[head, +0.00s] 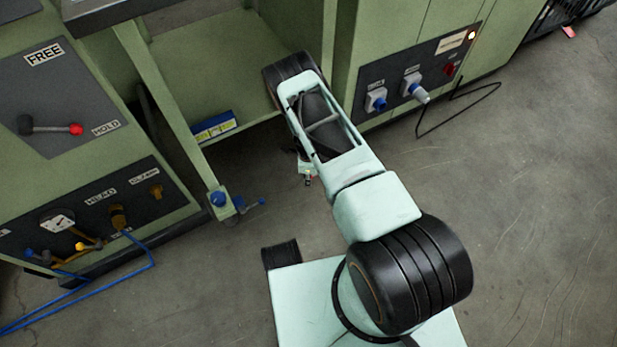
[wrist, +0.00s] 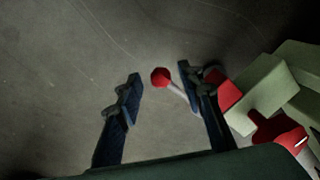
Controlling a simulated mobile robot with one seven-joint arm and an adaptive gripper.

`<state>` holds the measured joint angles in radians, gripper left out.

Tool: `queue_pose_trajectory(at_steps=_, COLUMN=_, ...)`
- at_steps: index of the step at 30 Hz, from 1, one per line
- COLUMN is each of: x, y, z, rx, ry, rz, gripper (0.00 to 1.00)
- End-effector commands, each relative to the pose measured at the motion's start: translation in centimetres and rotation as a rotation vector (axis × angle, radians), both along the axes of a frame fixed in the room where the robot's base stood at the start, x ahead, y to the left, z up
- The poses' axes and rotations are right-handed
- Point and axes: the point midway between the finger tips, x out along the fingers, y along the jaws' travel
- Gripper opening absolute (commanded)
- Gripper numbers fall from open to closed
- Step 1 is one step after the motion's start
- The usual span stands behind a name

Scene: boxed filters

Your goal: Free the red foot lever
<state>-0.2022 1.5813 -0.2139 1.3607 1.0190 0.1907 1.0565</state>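A red ball knob (wrist: 160,77) on a thin pale rod shows in the wrist view in the gap between my fingers. Its rod runs down and right, partly behind the right finger. My gripper (wrist: 160,73) is open, with a dark blue finger on each side and nothing clamped. In the head view my arm covers most of this spot under the green machine.
A grey panel marked FREE and HOLD carries a separate red-knobbed lever (head: 76,129), lying towards HOLD. A green post with a blue knob (head: 218,198) stands left of my arm. Blue hoses (head: 128,264) lie at lower left. The right floor is mostly clear, with a black wire frame (head: 455,110).

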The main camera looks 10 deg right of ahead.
Motion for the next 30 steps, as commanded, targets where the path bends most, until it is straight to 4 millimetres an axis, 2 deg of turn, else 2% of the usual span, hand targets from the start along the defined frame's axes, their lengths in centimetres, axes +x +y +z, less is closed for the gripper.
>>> queue_pose_trajectory(at_steps=11, x=0.09, y=0.01, z=-0.48, rx=0.001, ry=0.0, rz=0.0, gripper=0.34)
queue_pose_trajectory(at_steps=20, x=0.1, y=0.0, z=-0.47, rx=0.001, ry=0.0, rz=0.0, gripper=0.01)
queue_pose_trajectory(at_steps=30, x=0.06, y=-0.02, z=-0.45, rx=0.001, ry=0.0, rz=0.0, gripper=0.0)
